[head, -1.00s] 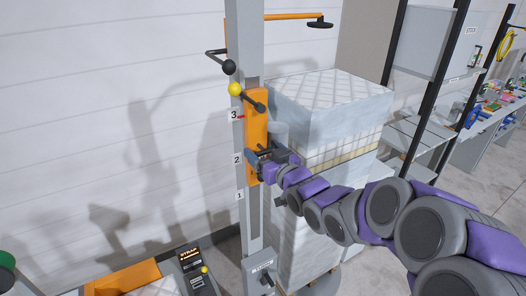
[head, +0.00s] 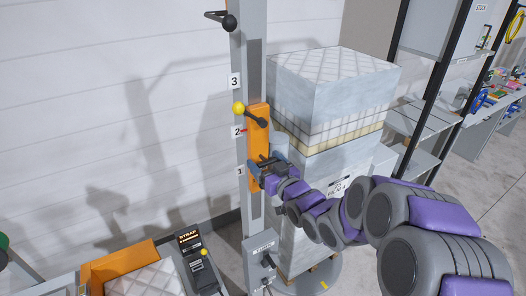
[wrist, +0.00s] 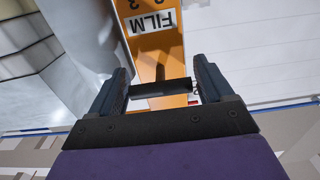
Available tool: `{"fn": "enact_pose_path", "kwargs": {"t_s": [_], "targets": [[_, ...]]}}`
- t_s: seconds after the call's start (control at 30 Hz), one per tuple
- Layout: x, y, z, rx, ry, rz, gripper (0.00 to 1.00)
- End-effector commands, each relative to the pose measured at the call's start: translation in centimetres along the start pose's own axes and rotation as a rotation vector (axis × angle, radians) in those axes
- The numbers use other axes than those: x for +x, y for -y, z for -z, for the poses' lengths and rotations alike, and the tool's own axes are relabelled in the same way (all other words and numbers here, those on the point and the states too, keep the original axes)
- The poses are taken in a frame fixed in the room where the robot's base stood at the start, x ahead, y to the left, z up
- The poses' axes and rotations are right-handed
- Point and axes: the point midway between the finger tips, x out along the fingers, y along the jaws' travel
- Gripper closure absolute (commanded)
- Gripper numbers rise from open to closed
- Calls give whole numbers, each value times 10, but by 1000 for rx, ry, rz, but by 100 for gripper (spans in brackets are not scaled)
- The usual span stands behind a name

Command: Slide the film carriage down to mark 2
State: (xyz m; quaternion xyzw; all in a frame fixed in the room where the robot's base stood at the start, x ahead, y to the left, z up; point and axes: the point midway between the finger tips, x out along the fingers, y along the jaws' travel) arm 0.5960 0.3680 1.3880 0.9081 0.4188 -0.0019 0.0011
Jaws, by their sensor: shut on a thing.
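The orange film carriage (head: 258,145) sits on the grey upright column (head: 254,220). Its small red pointer (head: 243,131) is level with the mark 2 label (head: 237,132). My gripper (head: 268,165) is at the lower part of the carriage. In the wrist view, my gripper (wrist: 160,82) has its fingers on either side of the dark handle bar (wrist: 162,88), shut on it. The orange carriage face with the FILM label (wrist: 152,28) shows beyond.
A wrapped, stacked load (head: 325,120) stands close to the right of the column. Mark 3 (head: 234,82) is above and mark 1 (head: 240,171) below. A strap control box (head: 192,250) and an orange-edged unit (head: 118,265) stand at lower left.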

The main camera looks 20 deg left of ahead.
Motion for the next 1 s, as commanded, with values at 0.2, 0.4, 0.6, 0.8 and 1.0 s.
{"fn": "enact_pose_path", "kwargs": {"t_s": [0.2, 0.4, 0.6, 0.8, 1.0], "targets": [[-2, 0, -12, 3, 2, 0, 74], [-2, 0, -10, 3, 0, 0, 16], [2, 0, -12, 2, 2, 0, 0], [8, 3, -14, -1, 7, 0, 0], [-8, 3, -14, -1, 5, -1, 0]]}}
